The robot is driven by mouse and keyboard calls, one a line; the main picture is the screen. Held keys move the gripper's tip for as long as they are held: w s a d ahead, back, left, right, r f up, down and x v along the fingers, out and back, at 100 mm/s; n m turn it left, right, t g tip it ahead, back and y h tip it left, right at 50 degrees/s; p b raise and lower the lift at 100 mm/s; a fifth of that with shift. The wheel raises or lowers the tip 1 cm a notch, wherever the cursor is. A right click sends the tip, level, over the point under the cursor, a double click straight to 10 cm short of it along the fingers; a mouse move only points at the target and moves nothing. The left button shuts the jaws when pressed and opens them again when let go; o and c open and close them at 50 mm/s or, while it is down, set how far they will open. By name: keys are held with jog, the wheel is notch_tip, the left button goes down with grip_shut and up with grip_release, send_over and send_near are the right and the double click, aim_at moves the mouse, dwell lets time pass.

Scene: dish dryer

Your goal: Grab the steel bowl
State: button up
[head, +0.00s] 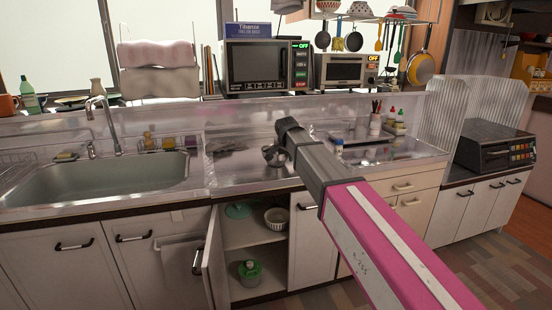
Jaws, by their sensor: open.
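A small, round, shiny grey metal thing, which looks like the steel bowl (273,156), sits on the steel counter near the middle of the head view. The dark end of my arm is just right of it and partly in front of it. My gripper's fingers cannot be made out; they seem hidden behind my own arm. I cannot tell whether the gripper touches the bowl.
The sink (100,182) with its faucet (103,125) is on the left. A microwave (268,65) and a toaster oven (345,70) stand behind the counter.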

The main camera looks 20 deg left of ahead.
grip_shut()
jog(key=shift+r, duration=0.15)
